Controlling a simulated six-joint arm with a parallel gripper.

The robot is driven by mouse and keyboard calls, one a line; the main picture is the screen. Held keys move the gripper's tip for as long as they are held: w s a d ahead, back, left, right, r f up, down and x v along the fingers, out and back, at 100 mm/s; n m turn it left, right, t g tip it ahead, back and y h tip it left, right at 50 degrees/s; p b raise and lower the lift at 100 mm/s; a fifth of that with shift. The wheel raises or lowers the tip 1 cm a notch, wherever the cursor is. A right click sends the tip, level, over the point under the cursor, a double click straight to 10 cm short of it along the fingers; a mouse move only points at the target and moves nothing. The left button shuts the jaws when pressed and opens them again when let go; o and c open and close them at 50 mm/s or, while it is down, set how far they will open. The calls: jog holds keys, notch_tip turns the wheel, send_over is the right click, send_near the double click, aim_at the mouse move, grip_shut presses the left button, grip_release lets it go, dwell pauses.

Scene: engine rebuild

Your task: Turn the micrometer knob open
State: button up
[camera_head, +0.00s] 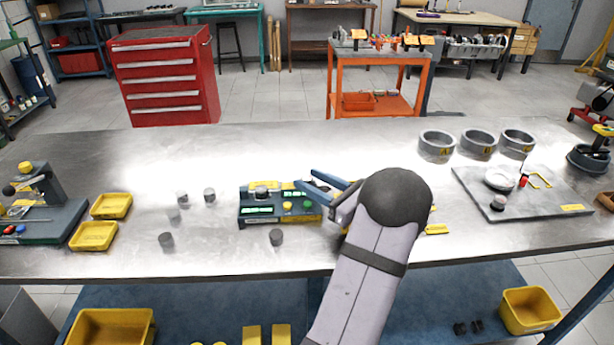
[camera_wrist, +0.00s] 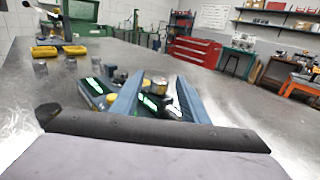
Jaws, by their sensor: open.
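A yellow C-shaped piece (camera_head: 541,179) with a red part (camera_head: 523,181) beside it lies on the grey plate at the right of the bench. It may be the micrometer, but it is too small to make out a knob. My gripper (camera_head: 303,178) is open, with two blue fingers. It is far to the left of that plate, over the right part of a dark device with green displays (camera_head: 258,210). In the wrist view my gripper (camera_wrist: 161,76) has a silver cylinder on the device (camera_wrist: 97,87) in line between its fingers. Nothing appears held.
The grey plate (camera_head: 470,182) also bears a pale round dish (camera_head: 498,180) and a small dark cylinder (camera_head: 498,202). Several grey rings (camera_head: 437,145) stand behind it. Small cylinders (camera_head: 166,240) stand left of the device, near yellow trays (camera_head: 94,236). Bench between is mostly clear.

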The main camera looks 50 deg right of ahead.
jog(key=shift+w, duration=1.05)
grip_shut()
